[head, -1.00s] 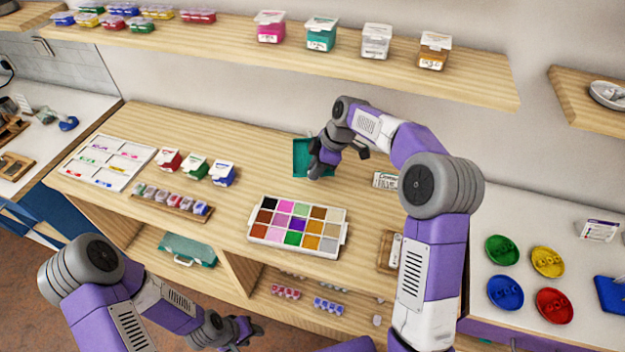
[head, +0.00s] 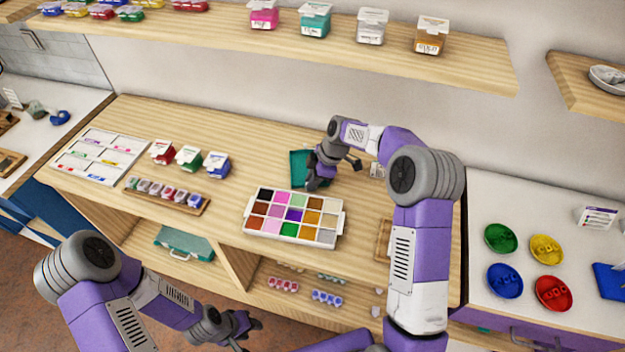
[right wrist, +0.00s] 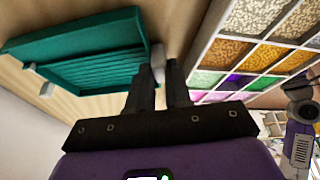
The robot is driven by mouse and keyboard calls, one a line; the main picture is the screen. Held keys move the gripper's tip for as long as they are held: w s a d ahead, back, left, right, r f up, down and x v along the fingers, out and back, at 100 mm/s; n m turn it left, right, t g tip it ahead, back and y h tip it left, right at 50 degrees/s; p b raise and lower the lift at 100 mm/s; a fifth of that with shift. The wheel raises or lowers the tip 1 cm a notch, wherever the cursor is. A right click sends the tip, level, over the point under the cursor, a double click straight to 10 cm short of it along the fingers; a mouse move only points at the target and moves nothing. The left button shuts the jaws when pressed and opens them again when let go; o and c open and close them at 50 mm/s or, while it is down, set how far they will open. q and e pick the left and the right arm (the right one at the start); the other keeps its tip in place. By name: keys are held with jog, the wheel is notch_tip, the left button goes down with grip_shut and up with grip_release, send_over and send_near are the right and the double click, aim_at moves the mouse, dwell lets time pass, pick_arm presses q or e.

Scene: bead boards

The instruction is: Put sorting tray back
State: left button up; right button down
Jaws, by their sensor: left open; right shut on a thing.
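The sorting tray is teal, with a ribbed part and pale tabs. In the head view the teal sorting tray (head: 299,168) is behind the bead box, partly hidden by my right gripper (head: 313,184). In the right wrist view the tray (right wrist: 85,50) fills the upper left, and my right gripper (right wrist: 160,82) is shut on its pale tab. I cannot tell whether the tray touches the worktop. My left gripper (head: 248,330) is open and empty, low in front of the shelf unit.
A white bead box (head: 340,222) with many colours sits just in front of the tray. Small lidded boxes (head: 188,158), a bead rack (head: 165,194) and a white divided tray (head: 98,157) stand to the left. A shelf (head: 470,60) hangs above. Worktop between is clear.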

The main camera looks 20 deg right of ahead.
jog(key=shift+f, duration=0.15)
jog(key=c, duration=1.3)
grip_release()
jog(key=shift+c, duration=0.2)
jog(key=shift+r, duration=0.25)
jog(key=p+v, duration=0.1)
jog(key=v, duration=1.1)
jog(key=shift+p, duration=0.35)
jog(key=shift+f, duration=0.1)
